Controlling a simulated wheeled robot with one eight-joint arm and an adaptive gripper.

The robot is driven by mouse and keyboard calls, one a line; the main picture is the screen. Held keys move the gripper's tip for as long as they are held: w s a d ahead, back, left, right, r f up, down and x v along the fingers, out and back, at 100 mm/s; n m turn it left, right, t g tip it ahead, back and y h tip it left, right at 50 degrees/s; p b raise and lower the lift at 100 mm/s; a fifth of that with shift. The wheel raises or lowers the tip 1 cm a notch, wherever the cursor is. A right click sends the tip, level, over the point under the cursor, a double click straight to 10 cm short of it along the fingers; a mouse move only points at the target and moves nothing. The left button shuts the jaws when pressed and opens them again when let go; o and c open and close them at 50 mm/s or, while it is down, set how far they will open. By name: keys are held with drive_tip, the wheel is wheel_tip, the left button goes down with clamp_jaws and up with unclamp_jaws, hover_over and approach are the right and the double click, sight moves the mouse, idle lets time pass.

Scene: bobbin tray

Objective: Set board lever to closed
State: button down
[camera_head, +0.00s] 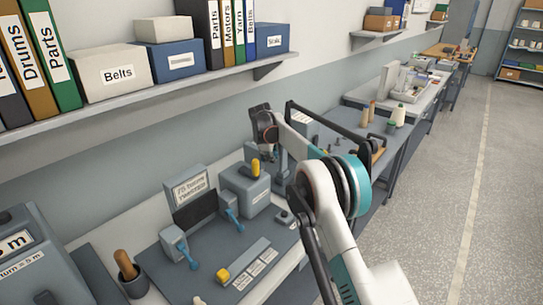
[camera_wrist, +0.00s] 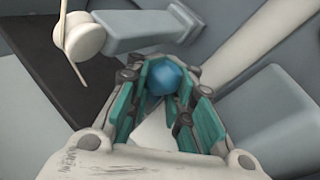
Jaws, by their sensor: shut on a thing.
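In the wrist view, a blue rounded knob (camera_wrist: 172,78) sits between the teal fingers of my gripper (camera_wrist: 166,88). The fingers are closed around the knob. The shaft under it is hidden. In the head view, my gripper (camera_head: 268,152) is beyond the grey box with the yellow handle, partly hidden by my arm; the held knob cannot be made out there. Two other blue-handled levers show on the bench fixture, one at the front left (camera_head: 181,247) and one beside the dark panel (camera_head: 231,207).
A grey box (camera_head: 243,188) with a yellow handle stands close to my gripper. A shelf (camera_head: 150,98) with binders and boxes hangs above. Thread cones (camera_head: 397,115) stand on the farther bench. The floor at right is clear.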

idle(0.5)
drive_tip(key=c, duration=1.4)
unclamp_jaws()
drive_tip(key=shift+a, duration=0.15)
drive_tip(key=shift+r, duration=0.1)
drive_tip(key=v, duration=1.1)
drive_tip(key=shift+r, duration=0.35)
drive_tip(key=shift+s, duration=0.1)
